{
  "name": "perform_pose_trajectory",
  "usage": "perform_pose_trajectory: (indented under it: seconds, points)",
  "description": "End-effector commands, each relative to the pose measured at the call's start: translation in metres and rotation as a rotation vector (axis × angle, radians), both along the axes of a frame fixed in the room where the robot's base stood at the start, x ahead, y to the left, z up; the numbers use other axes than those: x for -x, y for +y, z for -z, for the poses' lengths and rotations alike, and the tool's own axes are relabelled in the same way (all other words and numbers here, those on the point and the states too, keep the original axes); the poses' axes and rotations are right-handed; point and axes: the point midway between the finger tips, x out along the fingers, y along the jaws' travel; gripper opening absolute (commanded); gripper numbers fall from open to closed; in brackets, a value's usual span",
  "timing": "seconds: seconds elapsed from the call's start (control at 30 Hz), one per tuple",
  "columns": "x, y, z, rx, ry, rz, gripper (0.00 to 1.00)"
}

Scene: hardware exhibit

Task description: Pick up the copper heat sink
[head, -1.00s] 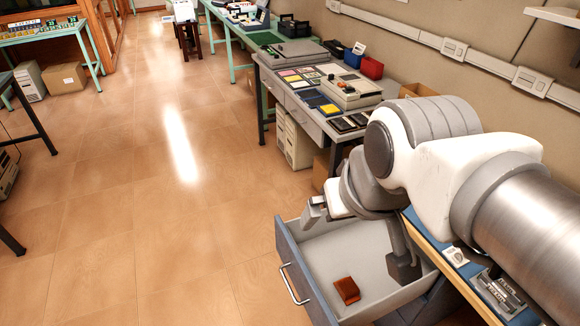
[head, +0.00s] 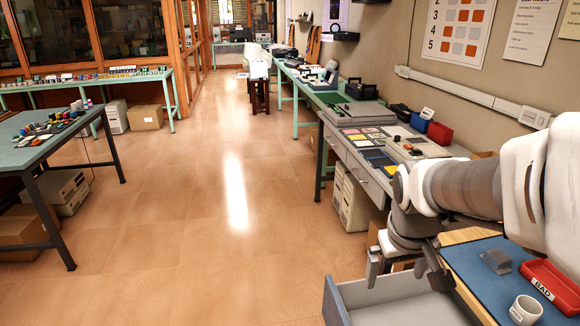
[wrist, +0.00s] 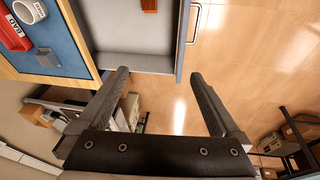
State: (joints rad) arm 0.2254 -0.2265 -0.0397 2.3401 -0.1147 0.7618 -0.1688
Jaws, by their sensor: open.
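The copper heat sink (wrist: 149,5) shows as a small brown block at the top edge of the wrist view, partly cut off, inside the open drawer (wrist: 128,38). In the head view the drawer (head: 395,312) is cut off at the bottom and the heat sink is out of frame. My gripper (wrist: 159,76) is open, with nothing between its fingers. In the head view my gripper (head: 404,265) hangs above the far side of the drawer, apart from the heat sink.
A blue mat (head: 465,272) on the workbench at right holds a grey finned block (head: 497,261), a red tray marked BAD (head: 550,285) and a white mug (head: 525,310). A grey bench (head: 350,160) with devices stands beyond.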

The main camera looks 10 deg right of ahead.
Motion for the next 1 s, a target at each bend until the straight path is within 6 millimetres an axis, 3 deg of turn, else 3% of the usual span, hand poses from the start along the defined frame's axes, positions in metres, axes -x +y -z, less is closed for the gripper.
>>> perform_pose_trajectory:
  seconds: [0.03,0.4,0.6,1.0]
  points:
    - [-0.003,-0.011,0.022,0.006,0.032,0.005,1.0]
    - [-0.012,-0.068,0.144,-0.024,0.196,-0.049,1.0]
    - [-0.009,-0.089,0.202,-0.085,0.238,-0.081,1.0]
    - [-0.006,-0.097,0.255,-0.13,0.25,-0.104,1.0]
